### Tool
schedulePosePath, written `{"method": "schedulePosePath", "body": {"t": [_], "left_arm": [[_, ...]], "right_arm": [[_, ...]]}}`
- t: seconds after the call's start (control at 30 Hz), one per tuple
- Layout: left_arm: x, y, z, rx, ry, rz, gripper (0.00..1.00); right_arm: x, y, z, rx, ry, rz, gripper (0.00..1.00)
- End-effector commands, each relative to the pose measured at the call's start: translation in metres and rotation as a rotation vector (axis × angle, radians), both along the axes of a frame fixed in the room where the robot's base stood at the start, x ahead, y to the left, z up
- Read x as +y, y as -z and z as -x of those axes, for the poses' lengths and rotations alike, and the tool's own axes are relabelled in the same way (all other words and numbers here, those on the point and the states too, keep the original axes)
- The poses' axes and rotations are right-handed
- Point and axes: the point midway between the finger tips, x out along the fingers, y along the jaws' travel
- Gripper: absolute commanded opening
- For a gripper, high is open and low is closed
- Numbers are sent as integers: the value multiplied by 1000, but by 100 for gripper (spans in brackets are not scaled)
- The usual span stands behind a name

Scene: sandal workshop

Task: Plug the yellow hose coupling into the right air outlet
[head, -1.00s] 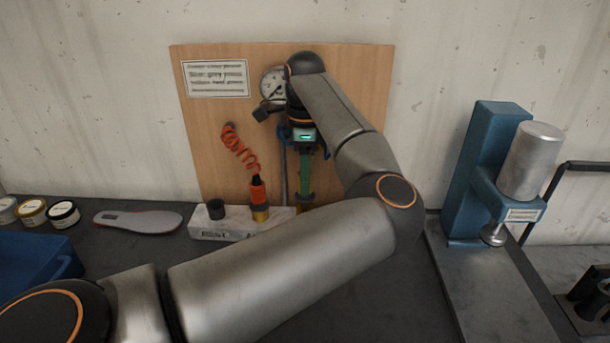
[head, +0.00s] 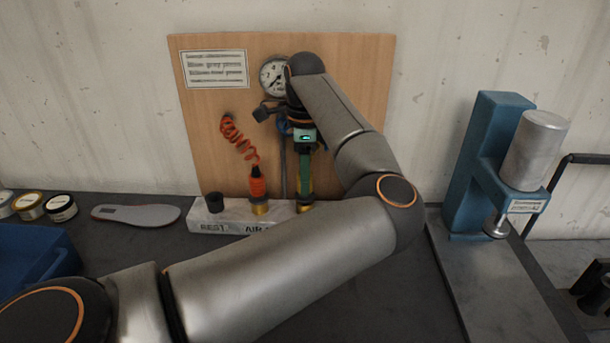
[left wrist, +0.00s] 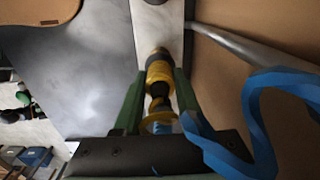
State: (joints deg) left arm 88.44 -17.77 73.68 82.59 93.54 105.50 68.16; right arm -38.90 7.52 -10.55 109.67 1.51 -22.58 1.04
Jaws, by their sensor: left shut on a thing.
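The yellow hose coupling (left wrist: 159,72) is between the green fingers of my left gripper (head: 305,188), which is shut on it. The gripper points down in front of the wooden board. The blue hose (left wrist: 258,110) trails from the coupling in the left wrist view. The brass right air outlet (head: 304,207) is on the pale block (head: 225,226), directly below the fingers. The coupling lines up with it, but I cannot tell whether it is seated. My right gripper is not in view.
An orange coupling (head: 257,187) with a coiled hose stands in the outlet to the left. A black stub (head: 215,202) is at the block's left end. A pressure gauge (head: 273,77) hangs behind. A blue press (head: 485,165) stands right; a grey insole (head: 136,217) lies left.

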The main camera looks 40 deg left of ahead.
Motion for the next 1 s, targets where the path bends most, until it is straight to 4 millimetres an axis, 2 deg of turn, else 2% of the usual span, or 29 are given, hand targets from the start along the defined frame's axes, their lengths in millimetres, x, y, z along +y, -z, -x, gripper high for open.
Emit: {"method": "schedulePosePath", "body": {"t": [0.37,0.4,0.7,1.0], "left_arm": [[0,8,0,0,0,0,0],[0,8,0,-1,0,-1,41],[0,8,0,-1,0,-1,75],[0,8,0,0,0,0,75]], "right_arm": [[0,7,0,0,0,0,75],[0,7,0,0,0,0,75],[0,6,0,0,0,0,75],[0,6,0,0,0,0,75]]}}
